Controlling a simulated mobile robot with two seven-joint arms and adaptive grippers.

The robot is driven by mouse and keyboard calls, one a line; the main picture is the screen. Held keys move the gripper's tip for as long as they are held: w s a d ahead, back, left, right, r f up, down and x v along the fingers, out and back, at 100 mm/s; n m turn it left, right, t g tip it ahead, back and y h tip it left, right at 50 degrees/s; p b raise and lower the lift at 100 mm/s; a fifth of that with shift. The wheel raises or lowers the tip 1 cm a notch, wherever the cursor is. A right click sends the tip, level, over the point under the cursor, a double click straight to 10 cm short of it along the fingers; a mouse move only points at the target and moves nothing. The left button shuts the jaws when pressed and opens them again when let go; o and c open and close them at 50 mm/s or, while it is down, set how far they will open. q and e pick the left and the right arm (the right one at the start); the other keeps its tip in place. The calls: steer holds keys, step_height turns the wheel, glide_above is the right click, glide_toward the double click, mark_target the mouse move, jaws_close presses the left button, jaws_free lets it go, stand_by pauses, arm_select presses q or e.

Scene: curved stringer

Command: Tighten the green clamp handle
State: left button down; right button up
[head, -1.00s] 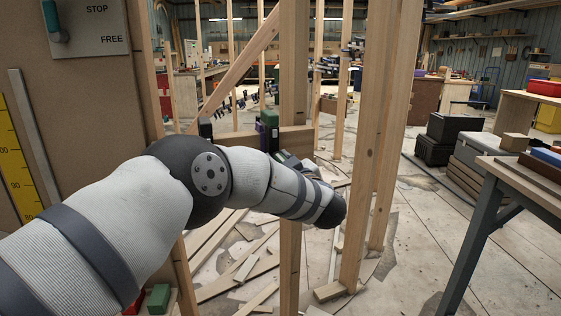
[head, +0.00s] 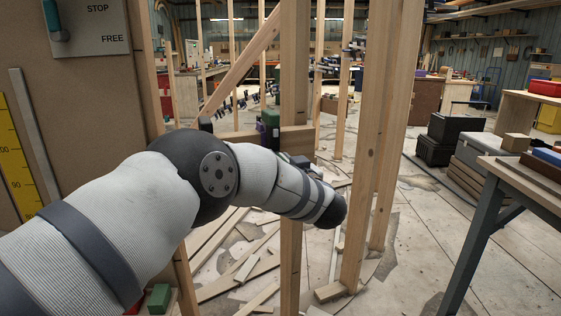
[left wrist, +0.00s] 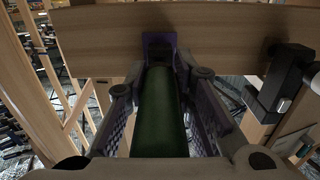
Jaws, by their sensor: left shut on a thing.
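The green clamp handle (left wrist: 160,112) fills the middle of the left wrist view, pointing toward the camera. Its purple clamp body (left wrist: 157,46) sits on a wooden crosspiece (left wrist: 215,38). My left gripper (left wrist: 163,100) has a finger on each side of the handle and is shut on it. In the head view the green and purple clamp (head: 271,122) shows at the crosspiece beside an upright stud. There, my left forearm and wrist hide most of my left gripper (head: 298,161). My right gripper is in neither view.
A second, black clamp (left wrist: 282,82) sits on the crosspiece to the right in the left wrist view. Upright studs (head: 368,150) stand close right of my left wrist. A workbench (head: 520,178) is at the right. Loose boards (head: 215,287) lie on the floor.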

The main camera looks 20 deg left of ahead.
arm_select(q)
steer(key=c, duration=1.3)
jaws_free()
steer(key=shift+c, duration=0.2)
steer(key=shift+s, duration=0.1)
steer(key=v, duration=1.2)
